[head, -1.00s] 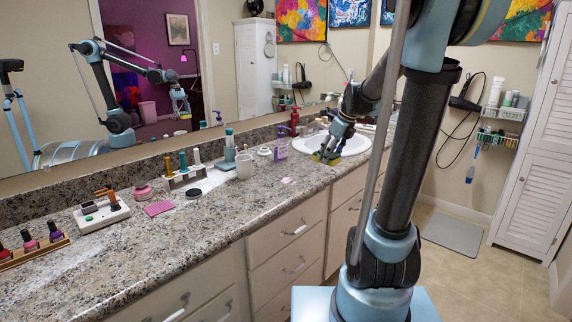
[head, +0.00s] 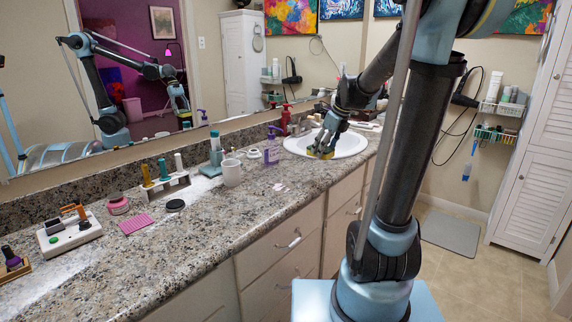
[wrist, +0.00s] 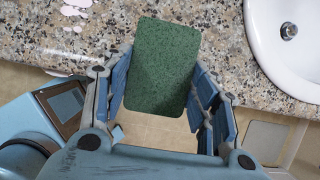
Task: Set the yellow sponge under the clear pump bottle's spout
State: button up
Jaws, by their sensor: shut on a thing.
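My gripper (head: 322,149) is shut on the yellow sponge (head: 326,155), whose yellow edge shows below the fingers in the head view. In the wrist view, the sponge (wrist: 162,66) shows its green scouring face between the two fingers, above the counter's front edge. The clear pump bottle (head: 271,152), with a purple pump head and a purplish tint, stands upright on the counter. It is left of my gripper and apart from it. The bottle is not seen in the wrist view. The exact height of the sponge above the counter is hard to tell.
The white sink (head: 352,145) lies beside my gripper. A red pump bottle (head: 286,119) stands behind the clear one. The counter front (head: 290,205) is mostly clear, apart from small pale patches.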

jog(key=w+a+f, duration=0.1)
jog(key=w+a, duration=0.9)
jog(key=a, duration=0.4)
jog(key=shift+w+f, duration=0.3)
jog(key=shift+w, duration=0.1)
jog(key=shift+f, duration=0.35)
jog(key=o, duration=0.7)
